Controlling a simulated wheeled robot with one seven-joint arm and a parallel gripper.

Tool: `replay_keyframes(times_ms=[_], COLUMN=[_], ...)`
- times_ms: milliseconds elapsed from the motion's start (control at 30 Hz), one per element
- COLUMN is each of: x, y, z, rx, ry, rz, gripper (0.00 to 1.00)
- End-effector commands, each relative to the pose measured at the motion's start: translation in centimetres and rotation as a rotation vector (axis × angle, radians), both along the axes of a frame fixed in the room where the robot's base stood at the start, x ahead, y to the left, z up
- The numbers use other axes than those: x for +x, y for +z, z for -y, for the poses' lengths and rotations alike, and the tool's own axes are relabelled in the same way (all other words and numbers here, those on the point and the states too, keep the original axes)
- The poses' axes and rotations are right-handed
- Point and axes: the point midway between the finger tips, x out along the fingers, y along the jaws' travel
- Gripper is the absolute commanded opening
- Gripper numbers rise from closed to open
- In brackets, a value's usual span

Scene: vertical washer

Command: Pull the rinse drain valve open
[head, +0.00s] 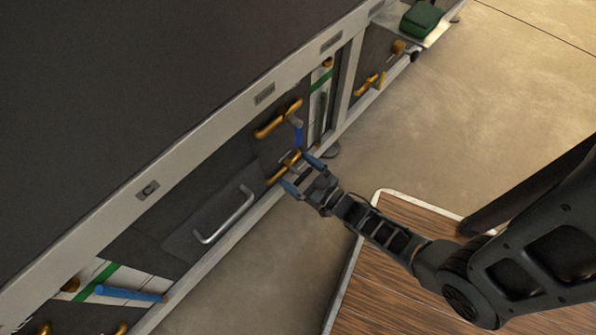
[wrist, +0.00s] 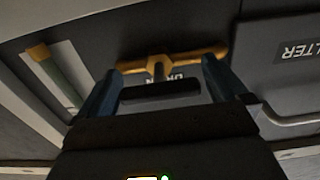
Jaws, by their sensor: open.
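A yellow T-shaped valve handle (head: 281,170) sits low on the dark washer panel, just in front of my gripper (head: 297,170). In the wrist view this handle (wrist: 182,58) runs crosswise at the fingertips. My gripper (wrist: 160,66) is open, with one blue finger at each side of the handle's middle stem. The right finger overlaps the bar near its right end; the left finger is by its left end. I cannot tell whether they touch it. A label below the handle is upside down and partly hidden, with a few letters showing.
A second yellow handle (head: 278,118) with a blue part below it is just above. A filter panel (wrist: 280,65) with a grey pull bar (head: 225,215) lies to one side. A green pipe (head: 321,115) stands beyond. A wood-topped platform (head: 375,270) is below my arm. Open floor lies right.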

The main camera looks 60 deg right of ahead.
Motion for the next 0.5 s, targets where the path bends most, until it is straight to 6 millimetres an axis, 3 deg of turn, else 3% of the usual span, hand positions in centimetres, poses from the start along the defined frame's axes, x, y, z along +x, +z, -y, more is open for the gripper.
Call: replay_keyframes(times_ms=[267, 500], x=[0.11, 0.09], y=[0.00, -0.01], z=[0.02, 0.02], rx=[0.000, 0.000], ry=[0.000, 0.000], rz=[-0.001, -0.001], gripper=[0.99, 0.76])
